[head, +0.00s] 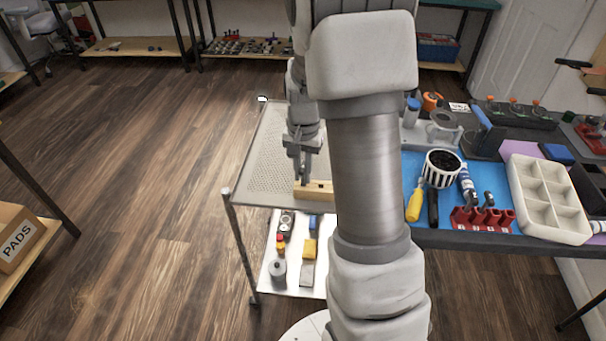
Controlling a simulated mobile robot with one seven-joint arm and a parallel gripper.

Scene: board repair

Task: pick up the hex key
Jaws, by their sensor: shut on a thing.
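My gripper (303,178) points down over the perforated top of a metal cart (268,165), at the left end of a pale wooden block (318,190). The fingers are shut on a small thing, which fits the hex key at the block. The key's shape is too small and too hidden between the fingers to make out. I cannot tell whether it still touches the block. My arm hides the right part of the block and of the cart top.
The cart's lower shelf (267,268) holds several small items. Right of my arm, a workbench with a blue mat (410,165) carries a yellow-handled screwdriver (414,204), a striped cup (441,170), a red tool rack (484,217) and a white compartment tray (546,236). The cart top's left part is clear.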

